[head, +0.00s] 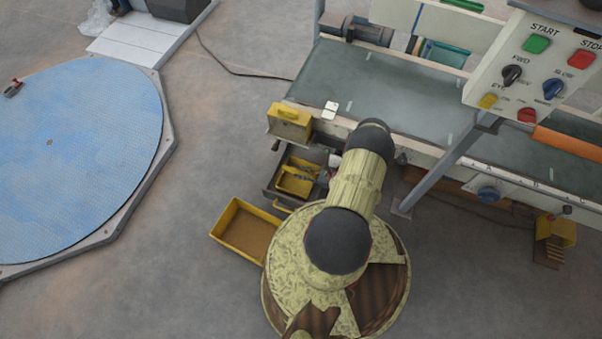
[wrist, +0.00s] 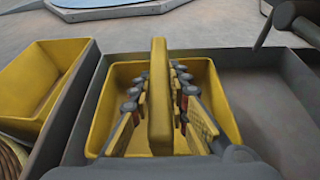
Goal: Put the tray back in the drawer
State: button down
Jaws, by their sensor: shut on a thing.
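The yellow tray (wrist: 227,110) has an upright handle bar (wrist: 158,60) across its middle. My gripper (wrist: 158,92) is shut on this handle, with a finger on each side. The tray is within the outline of the open grey drawer (wrist: 292,115), toward its left side. I cannot tell whether it rests on the drawer floor or hangs just above it. In the head view the tray (head: 295,183) shows in the drawer (head: 272,184) under the bench edge, partly hidden by my arm.
An open yellow bin (head: 222,217) stands on the floor beside the drawer, left of my base. A small yellow box (head: 289,120) is at the bench corner above. A conveyor (head: 385,95) and control panel (head: 535,65) lie to the right. A blue turntable (head: 75,150) is far left.

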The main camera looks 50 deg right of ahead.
jog(key=c, duration=1.7)
grip_release()
jog(key=shift+s+d+r, duration=0.1)
jog(key=shift+r, duration=0.1)
jog(key=p+v, duration=0.3)
jog(key=v, duration=0.8)
jog(key=shift+s+r, duration=0.1)
jog(key=shift+s, duration=0.25)
